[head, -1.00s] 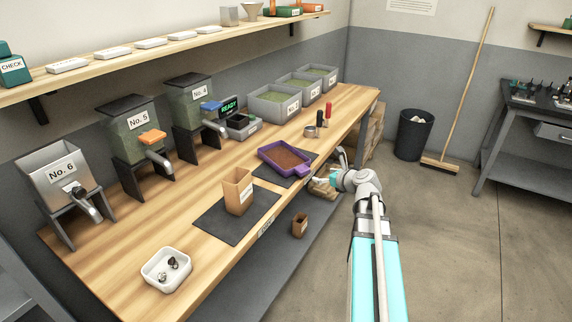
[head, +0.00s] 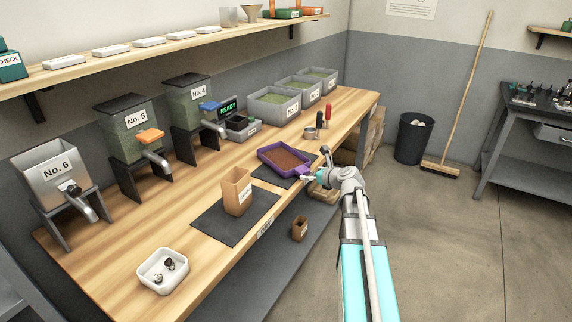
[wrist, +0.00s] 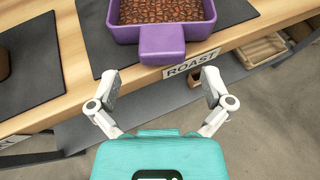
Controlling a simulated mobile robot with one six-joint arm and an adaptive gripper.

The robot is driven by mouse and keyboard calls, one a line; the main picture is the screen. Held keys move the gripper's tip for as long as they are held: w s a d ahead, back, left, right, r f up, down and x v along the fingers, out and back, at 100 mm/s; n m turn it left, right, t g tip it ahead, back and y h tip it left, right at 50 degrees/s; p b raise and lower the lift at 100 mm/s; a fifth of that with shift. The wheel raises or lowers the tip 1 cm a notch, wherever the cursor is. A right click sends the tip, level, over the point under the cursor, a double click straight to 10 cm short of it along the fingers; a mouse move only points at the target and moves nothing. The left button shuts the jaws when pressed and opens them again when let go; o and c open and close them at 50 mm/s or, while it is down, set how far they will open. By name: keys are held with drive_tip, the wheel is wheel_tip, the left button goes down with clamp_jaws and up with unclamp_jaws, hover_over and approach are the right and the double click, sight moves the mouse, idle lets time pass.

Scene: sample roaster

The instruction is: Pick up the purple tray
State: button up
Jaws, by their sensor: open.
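The purple tray (head: 273,164) lies on a dark mat near the front edge of the wooden bench, filled with brown beans. In the wrist view the purple tray (wrist: 209,30) has a flat handle (wrist: 162,43) that juts over the bench edge toward me. My gripper (wrist: 159,88) is open and empty. Its two fingers are spread to either side of the line of the handle, just short of its end and apart from it. In the head view my gripper (head: 312,172) is at the bench's front edge, beside the tray's handle.
A tan open box (head: 237,192) stands on a mat (head: 222,224) left of the tray. A white dish (head: 162,270) sits at the near end. Hoppers and grey bins (head: 272,104) line the back. A ROAST label (wrist: 190,65) is on the bench edge.

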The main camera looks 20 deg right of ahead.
sight(306, 173)
drive_tip(key=b+x, duration=0.1)
drive_tip(key=x, duration=0.2)
drive_tip(key=shift+w+d+f+b, duration=0.1)
drive_tip(key=shift+w+f+b, duration=0.1)
drive_tip(key=shift+f+b, duration=0.25)
drive_tip(key=shift+w+a+f, duration=0.2)
drive_tip(key=shift+w+a, duration=0.05)
drive_tip(key=shift+w, duration=0.35)
drive_tip(key=c, duration=1.2)
